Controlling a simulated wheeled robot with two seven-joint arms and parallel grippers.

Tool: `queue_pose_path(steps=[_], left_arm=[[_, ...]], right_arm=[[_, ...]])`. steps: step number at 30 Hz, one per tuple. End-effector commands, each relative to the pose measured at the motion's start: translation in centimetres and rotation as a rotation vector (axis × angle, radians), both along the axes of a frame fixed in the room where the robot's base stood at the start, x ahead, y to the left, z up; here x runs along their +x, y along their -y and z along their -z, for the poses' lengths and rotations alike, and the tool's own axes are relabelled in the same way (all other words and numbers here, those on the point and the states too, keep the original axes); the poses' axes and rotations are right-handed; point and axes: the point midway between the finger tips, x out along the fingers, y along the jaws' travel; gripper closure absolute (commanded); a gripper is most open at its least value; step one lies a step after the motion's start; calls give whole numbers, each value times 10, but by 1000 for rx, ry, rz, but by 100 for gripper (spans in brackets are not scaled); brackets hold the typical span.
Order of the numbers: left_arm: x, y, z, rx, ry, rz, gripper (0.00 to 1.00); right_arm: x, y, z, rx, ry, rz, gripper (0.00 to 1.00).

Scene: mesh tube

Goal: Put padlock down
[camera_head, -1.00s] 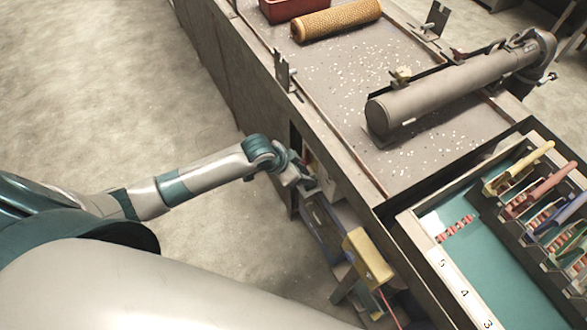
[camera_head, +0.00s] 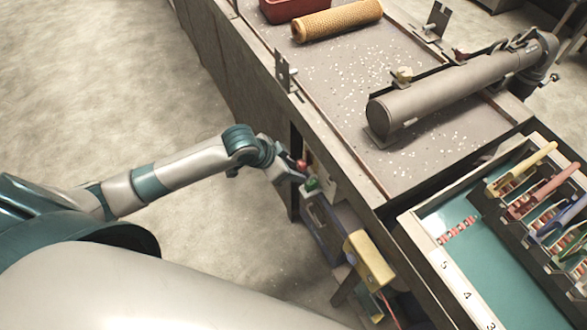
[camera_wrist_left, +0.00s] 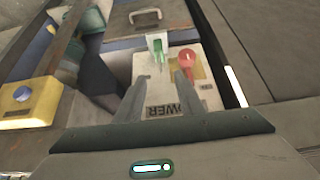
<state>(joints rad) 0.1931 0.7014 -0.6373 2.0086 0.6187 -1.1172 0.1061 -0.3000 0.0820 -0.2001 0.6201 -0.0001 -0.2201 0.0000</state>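My left gripper (camera_head: 290,174) is at the side of the bench, next to a small green padlock-like piece (camera_head: 313,184). In the left wrist view the two fingers of the gripper (camera_wrist_left: 162,78) stand apart with a gap between them. The green piece (camera_wrist_left: 157,44), with a pale face, shows just beyond the fingertips, at the pale box marked POWER (camera_wrist_left: 165,103). It looks free of the fingers; how it is held up cannot be told. A red round knob (camera_wrist_left: 189,62) is right of it. My right gripper is not in view.
A yellow box (camera_head: 368,262) is below and to the right of the gripper, also in the wrist view (camera_wrist_left: 30,100). The bench top (camera_head: 345,85) carries a grey cylinder (camera_head: 450,90) and a tan mesh tube (camera_head: 337,20). Floor left of the bench is clear.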

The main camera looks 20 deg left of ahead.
Motion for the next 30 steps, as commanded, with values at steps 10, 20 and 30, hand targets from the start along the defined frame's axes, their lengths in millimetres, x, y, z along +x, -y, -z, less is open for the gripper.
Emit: queue_pose_path(steps=[10, 20, 30], left_arm=[[0, 0, 0, 0, 0, 0, 65], [9, -8, 28, -6, -4, -55, 65], [-7, -63, 188, 28, -49, -302, 65]], right_arm=[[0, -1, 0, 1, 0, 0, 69], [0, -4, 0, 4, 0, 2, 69], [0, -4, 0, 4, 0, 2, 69]])
